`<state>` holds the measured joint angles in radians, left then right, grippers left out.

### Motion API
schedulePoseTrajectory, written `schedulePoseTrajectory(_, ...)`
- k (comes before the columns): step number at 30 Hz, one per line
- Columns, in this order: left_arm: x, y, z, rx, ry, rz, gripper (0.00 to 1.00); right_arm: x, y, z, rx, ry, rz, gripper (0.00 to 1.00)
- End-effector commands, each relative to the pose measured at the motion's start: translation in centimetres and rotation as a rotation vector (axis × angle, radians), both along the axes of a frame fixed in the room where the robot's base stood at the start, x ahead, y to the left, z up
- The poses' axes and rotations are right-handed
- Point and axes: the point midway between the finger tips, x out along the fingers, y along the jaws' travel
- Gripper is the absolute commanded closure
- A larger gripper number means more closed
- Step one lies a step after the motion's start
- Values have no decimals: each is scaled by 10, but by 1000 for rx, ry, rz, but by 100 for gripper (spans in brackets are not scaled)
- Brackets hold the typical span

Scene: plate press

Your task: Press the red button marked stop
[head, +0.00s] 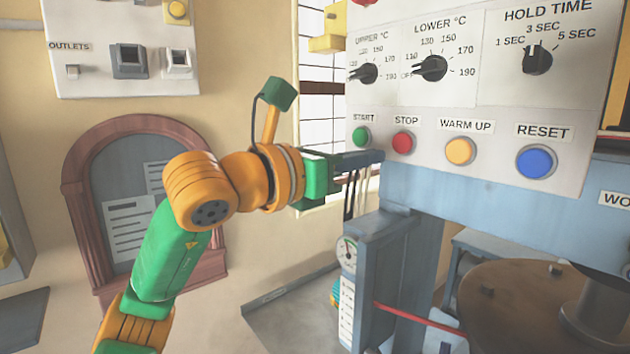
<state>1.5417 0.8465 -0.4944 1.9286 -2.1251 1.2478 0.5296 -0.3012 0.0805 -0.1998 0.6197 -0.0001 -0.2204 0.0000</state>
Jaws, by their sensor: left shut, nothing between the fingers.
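The red stop button (403,142) is on the white control panel (480,100), under the label STOP. It is between the green start button (361,137) and the yellow warm up button (460,151). My left gripper (380,156) is shut and empty, with its tips just below and left of the red button. Whether the tips touch the panel cannot be told. The red button is fully visible. My right gripper is not in view.
The blue reset button (536,162) is at the right of the row. Black knobs (431,68) stick out above the buttons. A blue press frame (385,270) with a gauge (347,253) stands below the panel. An outlet box (125,50) hangs on the wall.

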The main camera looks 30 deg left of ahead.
Motion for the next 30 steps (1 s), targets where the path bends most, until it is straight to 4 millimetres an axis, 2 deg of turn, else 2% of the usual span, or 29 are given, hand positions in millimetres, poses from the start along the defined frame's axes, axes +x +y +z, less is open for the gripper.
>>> schedulePoseTrajectory(1, -12, 5, -7, 2, -9, 3, 100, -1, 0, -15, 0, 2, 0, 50)
schedulePoseTrajectory(3, -29, 11, -6, 0, -9, 2, 100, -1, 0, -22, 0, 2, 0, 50)
schedulePoseTrajectory(9, -67, 25, -3, 1, -6, 2, 100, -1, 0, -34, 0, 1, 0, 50)
schedulePoseTrajectory(12, -77, 28, -2, 1, -5, 2, 100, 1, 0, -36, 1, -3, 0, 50)
schedulePoseTrajectory(17, -83, 30, -1, 2, -3, 0, 100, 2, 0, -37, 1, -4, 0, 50)
schedulePoseTrajectory(30, -83, 30, -1, 2, -2, 0, 100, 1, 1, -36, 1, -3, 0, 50)
